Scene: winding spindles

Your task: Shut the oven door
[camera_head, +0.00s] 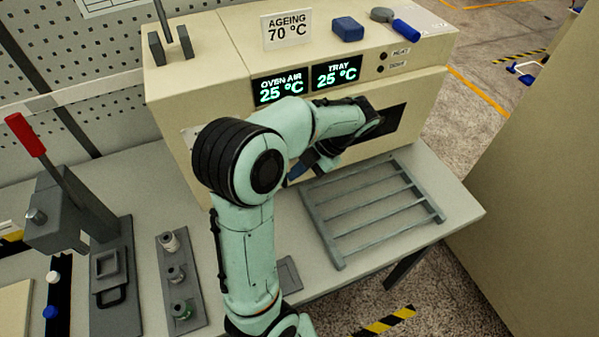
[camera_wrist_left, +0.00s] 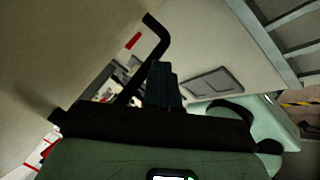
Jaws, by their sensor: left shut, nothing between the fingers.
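The oven (camera_head: 225,70) is a large beige box on the bench, with two displays that both read 25 °C. Its front panel, which looks like the door (camera_head: 413,91), has a dark window (camera_head: 392,133) partly behind my left wrist. The arm hides much of this front, so I cannot tell whether the door is fully shut. My left gripper (camera_head: 318,162) is low in front of the oven, pointing down and left. In the left wrist view its dark fingers (camera_wrist_left: 165,84) are together and empty. A black bar handle (camera_wrist_left: 157,42) stands on a beige panel just beside them; contact is unclear.
A grey slatted rack (camera_head: 372,206) lies on the bench before the oven. A lever press (camera_head: 75,190) and a spindle holder (camera_head: 182,285) stand at the left. A blue block (camera_head: 347,29) lies on the oven top. A large beige panel (camera_head: 530,170) rises at the right.

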